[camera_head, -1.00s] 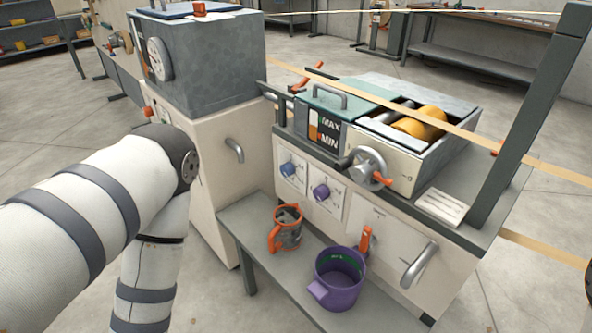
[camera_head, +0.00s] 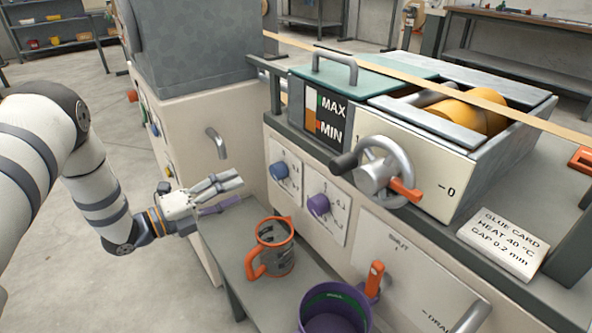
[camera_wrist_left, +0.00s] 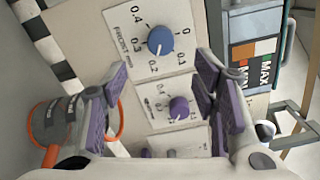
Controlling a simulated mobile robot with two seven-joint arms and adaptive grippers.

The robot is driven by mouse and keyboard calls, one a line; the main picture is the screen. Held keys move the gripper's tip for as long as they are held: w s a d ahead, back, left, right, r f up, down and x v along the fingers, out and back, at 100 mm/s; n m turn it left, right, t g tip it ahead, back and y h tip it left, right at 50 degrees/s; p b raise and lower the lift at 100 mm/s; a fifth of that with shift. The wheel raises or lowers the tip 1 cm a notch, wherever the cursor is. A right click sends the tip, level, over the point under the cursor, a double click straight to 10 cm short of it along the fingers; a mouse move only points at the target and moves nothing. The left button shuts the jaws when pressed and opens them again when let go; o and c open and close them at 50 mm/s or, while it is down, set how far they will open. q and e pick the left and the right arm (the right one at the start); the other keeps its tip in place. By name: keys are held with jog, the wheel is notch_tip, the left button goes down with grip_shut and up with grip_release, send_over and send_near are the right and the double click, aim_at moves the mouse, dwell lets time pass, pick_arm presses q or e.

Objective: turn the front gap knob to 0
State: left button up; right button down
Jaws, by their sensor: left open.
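The blue front gap knob (camera_head: 279,171) sits on a white dial plate on the cream cabinet front. It also shows in the left wrist view (camera_wrist_left: 160,40), where its white mark seems to point near 0.2. A purple knob (camera_head: 318,205) is on the plate to its right, and in the wrist view (camera_wrist_left: 179,107) it lies between my fingers. My left gripper (camera_head: 238,192) is open and empty, left of the blue knob and apart from it. Its purple-padded fingers show in the wrist view (camera_wrist_left: 158,100). My right gripper is not in view.
An orange-rimmed jug (camera_head: 272,255) and a purple pot (camera_head: 335,312) stand on the grey bench (camera_head: 225,235) below the knobs. A handwheel (camera_head: 385,170) and an orange lever (camera_head: 374,280) are to the right. A bar handle (camera_head: 216,143) projects from the left cabinet.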

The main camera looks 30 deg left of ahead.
aim_at(273, 173)
pick_arm(q)
jog(key=b+x, duration=0.2)
jog(key=x, duration=0.8)
jog(key=shift+w+d+r, duration=0.1)
jog(key=shift+w+d, duration=0.15)
jog(key=shift+w, duration=0.25)
jog(key=c, duration=1.2)
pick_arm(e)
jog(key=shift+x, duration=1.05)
